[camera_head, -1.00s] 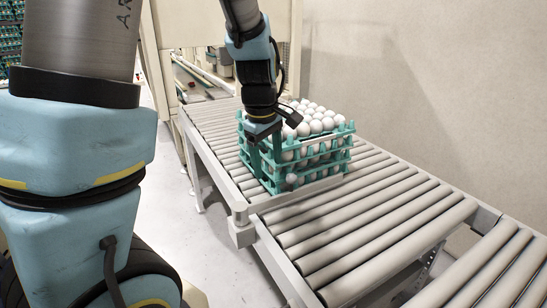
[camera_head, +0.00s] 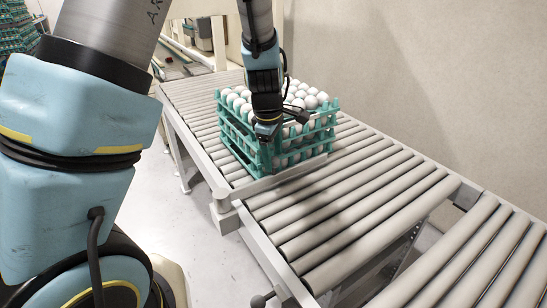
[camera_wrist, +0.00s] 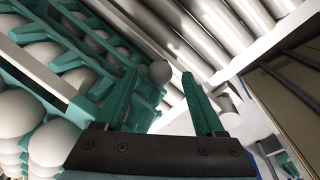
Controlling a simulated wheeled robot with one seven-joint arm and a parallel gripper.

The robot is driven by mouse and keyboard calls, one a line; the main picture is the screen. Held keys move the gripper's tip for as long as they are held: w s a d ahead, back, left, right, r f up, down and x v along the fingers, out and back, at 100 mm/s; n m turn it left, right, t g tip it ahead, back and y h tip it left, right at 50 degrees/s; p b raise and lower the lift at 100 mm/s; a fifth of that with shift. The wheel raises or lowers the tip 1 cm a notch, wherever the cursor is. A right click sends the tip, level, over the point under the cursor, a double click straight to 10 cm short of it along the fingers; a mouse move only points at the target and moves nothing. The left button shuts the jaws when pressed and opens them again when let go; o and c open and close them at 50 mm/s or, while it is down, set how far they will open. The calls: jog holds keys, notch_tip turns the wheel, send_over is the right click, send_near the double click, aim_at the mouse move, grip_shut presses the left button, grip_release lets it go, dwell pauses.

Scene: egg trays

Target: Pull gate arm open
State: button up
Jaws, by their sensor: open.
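The gate arm (camera_head: 290,174) is a light grey bar lying across the rollers, just in front of the stacked egg trays. My gripper (camera_head: 266,158) points down at the near left corner of the stack, close to the bar's left part. In the wrist view my gripper (camera_wrist: 165,88) has its two teal fingers spread apart. A small grey round knob (camera_wrist: 160,72) shows between the fingertips in that picture; I cannot tell its depth or whether it belongs to the gate arm. The fingers touch nothing that I can make out.
The teal trays (camera_head: 332,122) full of white eggs stand on the roller conveyor (camera_head: 360,200), right beside my gripper. Rollers in front of the gate arm are bare. A second black knob (camera_head: 262,299) sits on the conveyor's near side. A wall is behind.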

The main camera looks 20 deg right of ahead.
jog(key=shift+w+d+f, duration=0.1)
jog(key=shift+f, duration=0.6)
jog(key=shift+c, duration=0.3)
grip_shut()
dwell(0.7)
